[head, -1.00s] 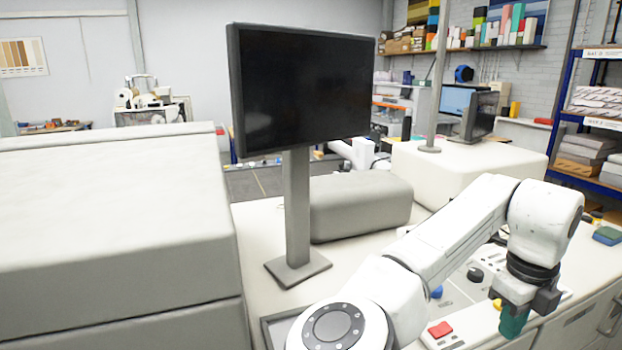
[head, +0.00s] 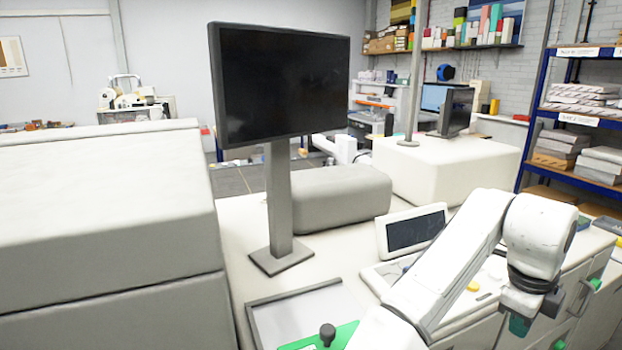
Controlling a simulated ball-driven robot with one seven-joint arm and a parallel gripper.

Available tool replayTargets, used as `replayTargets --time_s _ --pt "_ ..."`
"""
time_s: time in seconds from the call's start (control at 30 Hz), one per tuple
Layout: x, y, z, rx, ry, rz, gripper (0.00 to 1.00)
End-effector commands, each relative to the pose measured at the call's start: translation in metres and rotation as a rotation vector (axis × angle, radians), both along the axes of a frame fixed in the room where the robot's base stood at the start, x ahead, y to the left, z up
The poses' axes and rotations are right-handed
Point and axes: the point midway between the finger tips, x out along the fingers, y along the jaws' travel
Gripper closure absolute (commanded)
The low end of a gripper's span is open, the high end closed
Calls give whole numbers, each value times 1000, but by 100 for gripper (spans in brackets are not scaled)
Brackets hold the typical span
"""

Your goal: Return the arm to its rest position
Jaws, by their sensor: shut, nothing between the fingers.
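My arm (head: 455,255) reaches in from the bottom of the head view and bends down at the right. My gripper (head: 522,322) hangs at its end, at the lower right, pointing down in front of the bench's drawer fronts. It is shut, with nothing seen held in it. The fingertips are small and dark green in the picture.
A black monitor (head: 285,80) stands on a grey post on the bench, left of my arm. A small display (head: 413,231) sits close behind the arm. A grey tray (head: 262,318) lies at the front. A large pale machine housing (head: 100,220) fills the left. Blue shelving (head: 535,115) stands at right.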

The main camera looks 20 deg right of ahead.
Motion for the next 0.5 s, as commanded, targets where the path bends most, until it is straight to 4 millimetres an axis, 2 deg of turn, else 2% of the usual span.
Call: replayTargets --time_s 0.17,0.3,0.5 --pt "-13 -21 -14 -123 47 165 100" --pt "-20 -35 -28 -243 115 387 100" --pt "-25 -37 -57 -373 246 762 100"
